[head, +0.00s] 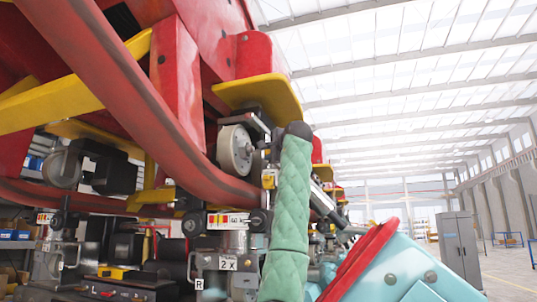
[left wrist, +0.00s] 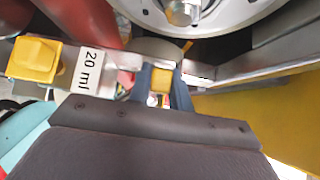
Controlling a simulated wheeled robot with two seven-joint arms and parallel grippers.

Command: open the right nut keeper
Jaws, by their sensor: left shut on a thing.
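A pale wheel (head: 235,150) with a central nut (left wrist: 183,12) hangs under the red car frame. A grey metal bar (left wrist: 255,68) runs beside the wheel rim in the left wrist view. I cannot tell for sure which part is the right nut keeper. My left gripper (head: 274,150) is just right of the wheel, partly hidden behind a green quilted sleeve (head: 288,220). In the left wrist view its blue-grey fingers (left wrist: 163,84) are shut on a small yellow tab (left wrist: 162,78) by the bar. My right gripper is not in view.
A yellow plate (head: 262,95) juts out above the wheel. A red tube (head: 150,110) crosses in front. A grey cabinet (head: 460,245) stands right in the open hall.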

